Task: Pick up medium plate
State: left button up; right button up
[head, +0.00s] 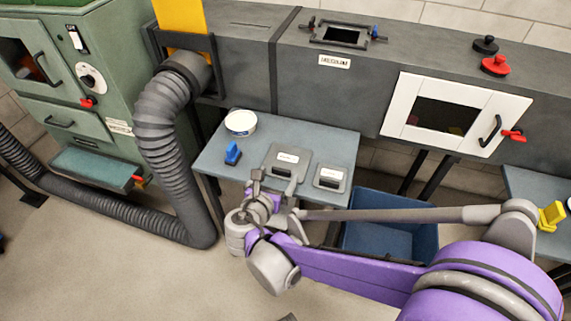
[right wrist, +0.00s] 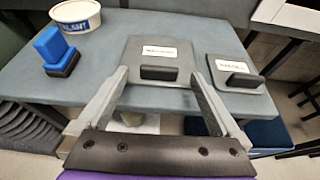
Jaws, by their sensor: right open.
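The medium plate (head: 296,159) is the larger of two grey plates on the small blue-grey table. It lies flat, with a white label and a dark raised handle, and its label is too small to read surely. In the right wrist view the plate (right wrist: 183,72) is straight ahead, its handle between the finger lines. My right gripper (head: 273,186) is open and empty at the table's front edge, just short of the plate. Its two fingers (right wrist: 158,80) point toward the plate in the right wrist view. My left gripper is not in view.
A smaller grey plate (head: 331,177) lies right of the medium one. A blue brush or block (head: 232,155) and a white tub (head: 240,123) stand left on the table (head: 216,151). A blue bin (head: 412,233) is below right. A ribbed duct hose (head: 163,135) runs at left.

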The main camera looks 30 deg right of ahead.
aim_at(287, 159)
jog(key=x, duration=0.3)
jog(key=shift+a, duration=0.1)
grip_shut()
dwell(0.4)
